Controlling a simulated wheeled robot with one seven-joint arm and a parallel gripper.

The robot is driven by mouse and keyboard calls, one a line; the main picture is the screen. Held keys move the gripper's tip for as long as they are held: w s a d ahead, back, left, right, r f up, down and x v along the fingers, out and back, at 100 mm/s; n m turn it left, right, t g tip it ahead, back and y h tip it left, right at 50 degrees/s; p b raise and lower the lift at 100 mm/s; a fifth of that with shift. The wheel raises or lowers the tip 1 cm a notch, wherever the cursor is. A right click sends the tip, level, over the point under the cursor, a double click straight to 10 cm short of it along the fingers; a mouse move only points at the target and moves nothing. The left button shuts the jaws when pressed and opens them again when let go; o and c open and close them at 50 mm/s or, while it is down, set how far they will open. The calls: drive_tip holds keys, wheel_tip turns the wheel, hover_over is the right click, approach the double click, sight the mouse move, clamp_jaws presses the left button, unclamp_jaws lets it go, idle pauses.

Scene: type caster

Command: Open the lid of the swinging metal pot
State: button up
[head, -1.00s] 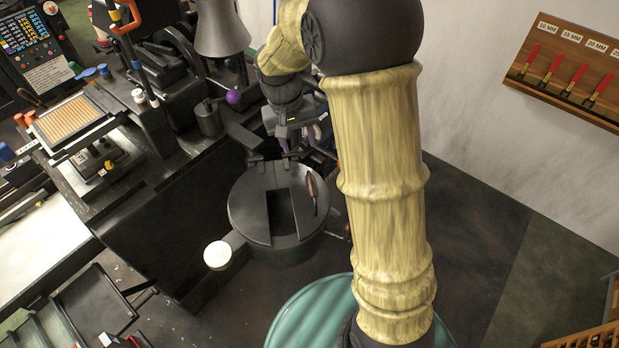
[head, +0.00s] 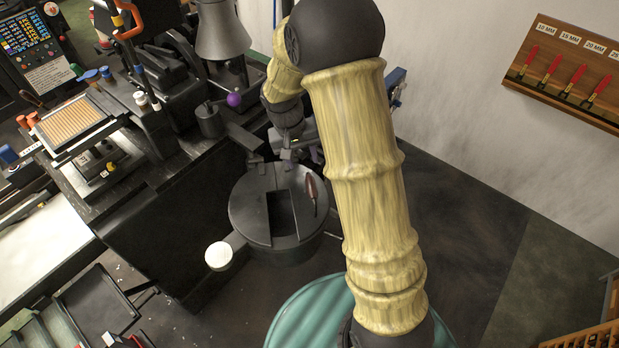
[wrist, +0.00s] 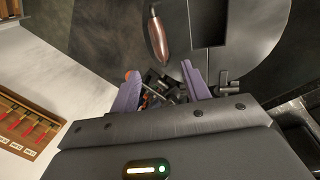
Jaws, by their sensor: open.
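The dark round metal pot (head: 250,212) stands low in the middle of the head view, with a dark rectangular gap in its flat top. Its lid (head: 303,218) lies flat and carries a brown handle (head: 311,188) on the right side. In the wrist view the handle (wrist: 157,36) hangs at the top centre over the grey pot top (wrist: 255,40). My gripper (wrist: 160,80) has its purple fingers apart with nothing held between them. It is just short of the pot's back edge and apart from the handle. In the head view my arm partly hides it.
A dark workbench (head: 130,215) with a purple-knobbed machine (head: 234,99) stands left of and behind the pot. A white round pad (head: 218,255) sits at the pot's front left. A teal drum (head: 305,315) is in front. The floor at right (head: 460,215) is clear.

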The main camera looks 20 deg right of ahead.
sight(310, 182)
drive_tip(key=f, duration=0.3)
drive_tip(key=d+f+p, duration=0.1)
drive_tip(key=f, duration=0.3)
drive_tip(key=d+f+p, duration=0.1)
drive_tip(key=f, duration=0.2)
drive_tip(key=shift+s+f, duration=0.1)
drive_tip(key=shift+f, duration=0.1)
clamp_jaws()
